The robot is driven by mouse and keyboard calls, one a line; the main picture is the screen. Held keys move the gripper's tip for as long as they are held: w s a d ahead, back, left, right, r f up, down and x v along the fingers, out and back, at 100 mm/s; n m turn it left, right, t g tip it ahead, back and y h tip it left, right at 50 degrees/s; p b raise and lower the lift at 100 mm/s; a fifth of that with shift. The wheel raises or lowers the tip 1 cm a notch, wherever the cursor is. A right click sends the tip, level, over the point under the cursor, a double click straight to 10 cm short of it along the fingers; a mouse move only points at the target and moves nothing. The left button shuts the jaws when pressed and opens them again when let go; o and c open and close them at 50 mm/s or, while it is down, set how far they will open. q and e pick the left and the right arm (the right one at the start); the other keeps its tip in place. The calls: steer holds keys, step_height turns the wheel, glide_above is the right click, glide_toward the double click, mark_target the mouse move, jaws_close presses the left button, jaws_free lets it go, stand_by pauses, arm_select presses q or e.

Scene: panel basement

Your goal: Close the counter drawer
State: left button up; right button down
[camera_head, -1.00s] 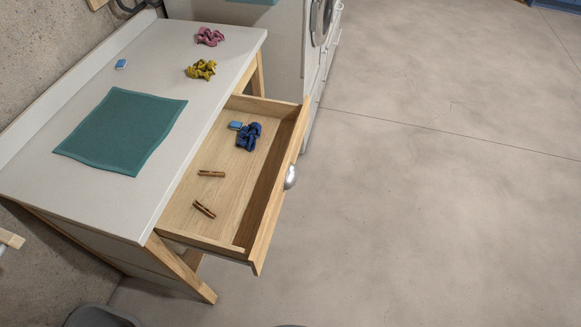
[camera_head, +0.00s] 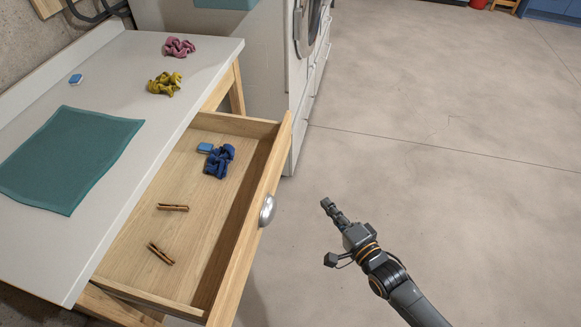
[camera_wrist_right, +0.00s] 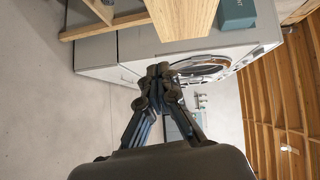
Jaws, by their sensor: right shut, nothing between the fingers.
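The counter drawer (camera_head: 185,225) is pulled open from the counter (camera_head: 150,90) in the head view. It is light wood with a silver cup handle (camera_head: 267,210) on its front. Inside lie a blue scrunchie (camera_head: 219,162), a small blue block (camera_head: 205,148) and two brown clothespins (camera_head: 173,207) (camera_head: 160,254). My right gripper (camera_head: 327,204) is shut and empty, over the floor to the right of the drawer front and apart from it. In the right wrist view its closed fingers (camera_wrist_right: 159,75) show before a washing machine. My left gripper is not in view.
A teal cloth (camera_head: 70,160), a yellow scrunchie (camera_head: 164,84), a pink scrunchie (camera_head: 179,47) and a small blue block (camera_head: 76,79) lie on the counter top. A white washing machine (camera_head: 270,60) stands behind. The floor (camera_head: 450,180) to the right is clear.

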steer(key=shift+m+t+y, duration=0.3)
steer(key=shift+m+y, duration=0.1)
steer(key=shift+y, duration=0.1)
steer(key=w+a+r, duration=0.1)
steer(key=w+a, duration=0.2)
steer(key=w+a+r, duration=0.1)
steer(key=w+a, duration=0.1)
steer(key=w, duration=0.2)
steer(key=w+a+r, duration=0.1)
steer(key=w+a, duration=0.2)
steer(key=shift+w+a+r, duration=0.15)
steer(key=shift+a+r, duration=0.1)
steer(key=shift+a, duration=0.1)
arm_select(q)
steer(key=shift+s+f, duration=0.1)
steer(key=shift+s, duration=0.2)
arm_select(e)
steer(key=shift+w+a, duration=0.15)
steer(key=shift+a, duration=0.3)
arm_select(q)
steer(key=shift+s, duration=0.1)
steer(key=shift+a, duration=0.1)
arm_select(e)
steer(key=shift+a, duration=0.1)
